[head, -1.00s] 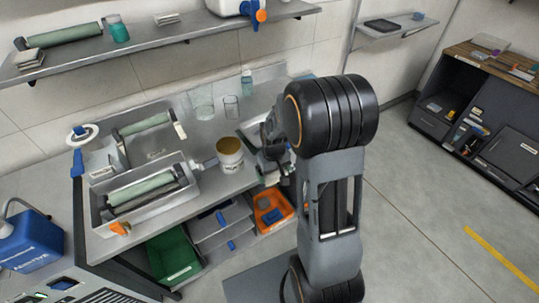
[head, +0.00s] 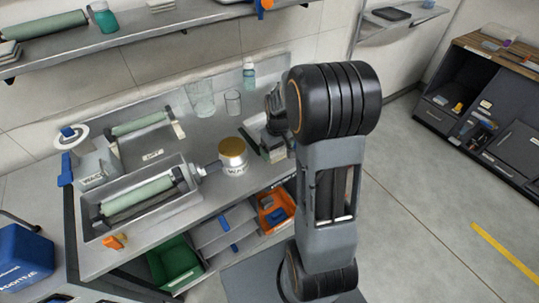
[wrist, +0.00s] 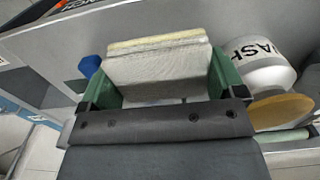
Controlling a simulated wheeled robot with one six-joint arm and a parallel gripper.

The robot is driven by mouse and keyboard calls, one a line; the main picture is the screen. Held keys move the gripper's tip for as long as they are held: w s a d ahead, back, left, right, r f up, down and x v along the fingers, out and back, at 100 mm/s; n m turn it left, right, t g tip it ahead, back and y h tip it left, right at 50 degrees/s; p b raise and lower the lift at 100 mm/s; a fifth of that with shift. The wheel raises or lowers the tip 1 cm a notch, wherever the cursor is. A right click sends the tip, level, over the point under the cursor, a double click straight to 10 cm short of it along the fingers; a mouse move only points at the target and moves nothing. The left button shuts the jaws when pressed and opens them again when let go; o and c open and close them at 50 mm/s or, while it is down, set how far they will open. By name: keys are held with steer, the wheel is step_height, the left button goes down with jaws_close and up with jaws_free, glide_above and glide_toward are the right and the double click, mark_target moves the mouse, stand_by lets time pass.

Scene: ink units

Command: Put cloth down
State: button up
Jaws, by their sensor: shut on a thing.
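A folded cloth (wrist: 158,72), grey-white with a pale yellow layer, is held between the green fingers of my gripper (wrist: 158,88) in the wrist view. In the head view the cloth (head: 273,150) shows partly beside my gripper (head: 262,143), at the right part of the steel bench (head: 215,135). My arm hides much of this area. I cannot tell whether the cloth touches the bench.
A white jar marked WASH with a gold-brown lid (head: 233,156) stands close to the left of my gripper. Glass beakers (head: 200,98) and a small bottle (head: 249,73) stand behind. Trays with green rollers (head: 137,197) fill the left.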

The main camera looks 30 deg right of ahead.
steer(key=w+f, duration=0.1)
steer(key=w+a+f, duration=0.1)
steer(key=f, duration=0.1)
steer(key=shift+w+f, duration=0.25)
steer(key=shift+w, duration=0.15)
steer(key=f, duration=0.1)
steer(key=f+p, duration=0.1)
steer(key=shift+w+f, duration=0.2)
steer(key=shift+f, duration=0.6)
steer(key=shift+f, duration=0.15)
steer(key=o, duration=0.6)
steer(key=shift+o, duration=0.2)
